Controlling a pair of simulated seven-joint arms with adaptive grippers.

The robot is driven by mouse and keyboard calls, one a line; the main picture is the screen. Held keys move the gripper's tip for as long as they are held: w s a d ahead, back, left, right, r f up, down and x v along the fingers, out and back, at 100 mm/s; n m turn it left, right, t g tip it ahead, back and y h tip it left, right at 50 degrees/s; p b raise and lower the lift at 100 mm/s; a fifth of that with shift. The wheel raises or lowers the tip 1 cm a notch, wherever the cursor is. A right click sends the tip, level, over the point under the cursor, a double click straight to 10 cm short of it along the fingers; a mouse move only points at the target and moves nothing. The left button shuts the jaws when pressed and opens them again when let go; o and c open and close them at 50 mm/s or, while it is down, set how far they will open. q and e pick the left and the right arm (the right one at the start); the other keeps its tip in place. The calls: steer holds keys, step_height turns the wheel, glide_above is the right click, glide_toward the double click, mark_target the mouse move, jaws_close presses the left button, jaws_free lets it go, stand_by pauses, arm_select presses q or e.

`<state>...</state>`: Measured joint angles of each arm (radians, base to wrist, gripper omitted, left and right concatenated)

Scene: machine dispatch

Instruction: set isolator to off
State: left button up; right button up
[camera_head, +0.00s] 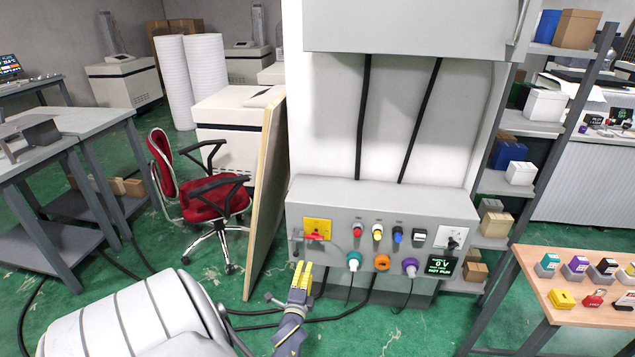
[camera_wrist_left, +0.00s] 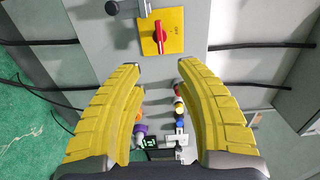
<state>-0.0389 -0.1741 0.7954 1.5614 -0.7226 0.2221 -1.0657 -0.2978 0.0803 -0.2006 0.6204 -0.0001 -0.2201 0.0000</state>
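The isolator is a red rotary handle (camera_head: 317,236) on a yellow plate (camera_head: 317,224), at the left of the grey control panel's front. The handle lies roughly level across the plate in the head view. In the left wrist view the red handle (camera_wrist_left: 160,37) points up and down on the yellow plate (camera_wrist_left: 176,46). My left gripper (camera_head: 302,266) is below the isolator, apart from it. Its yellow fingers (camera_wrist_left: 161,70) are spread, with nothing between them. My right gripper is not in view.
The panel (camera_head: 370,200) also carries coloured buttons, a key-like switch (camera_head: 452,243), round sockets and a dark display (camera_head: 441,267) reading 0 V. A grey lever (camera_wrist_left: 112,8) sits beside the isolator. A wooden table (camera_head: 580,310) with small boxed parts stands right. Cables cross the floor.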

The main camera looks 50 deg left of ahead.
mark_target(314, 239)
arm_select(q)
steer(key=x, duration=1.7)
steer(key=shift+c, duration=0.4)
jaws_close()
